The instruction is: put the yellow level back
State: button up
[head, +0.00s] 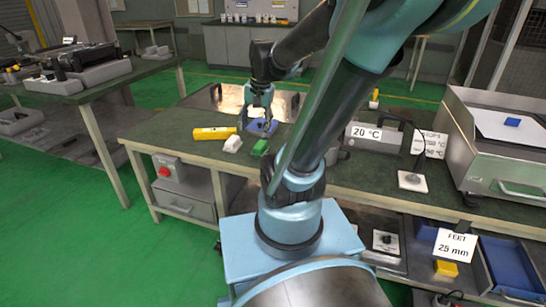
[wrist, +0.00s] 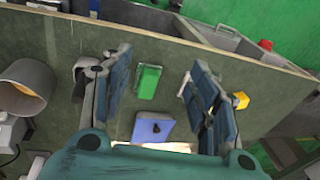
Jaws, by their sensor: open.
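The yellow level (head: 214,133) lies on the dark green bench top, left of my gripper in the head view. In the wrist view a small yellow piece, likely its end (wrist: 241,100), shows just outside the right finger. My gripper (head: 258,112) is open above the bench, pointing down. In the wrist view its two fingers (wrist: 160,70) are spread with a green block (wrist: 148,82) seen between them; I see nothing held. The fingers hide part of the bench and most of the level in that view.
A metal plate (head: 225,97) lies behind. A "20 °C" device (head: 375,134) and a steel machine (head: 500,140) stand right. A red-button box (head: 180,180) sits below the bench.

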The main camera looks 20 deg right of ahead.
jog(key=s+d+f+n, duration=0.2)
jog(key=s+f+n, duration=0.1)
jog(key=s, duration=0.2)
jog(key=s+d+f+n+h, duration=0.1)
jog(key=s+f+n, duration=0.2)
jog(key=s, duration=0.3)
jog(key=shift+d+f, duration=0.15)
jog(key=shift+d, duration=0.25)
dwell(0.7)
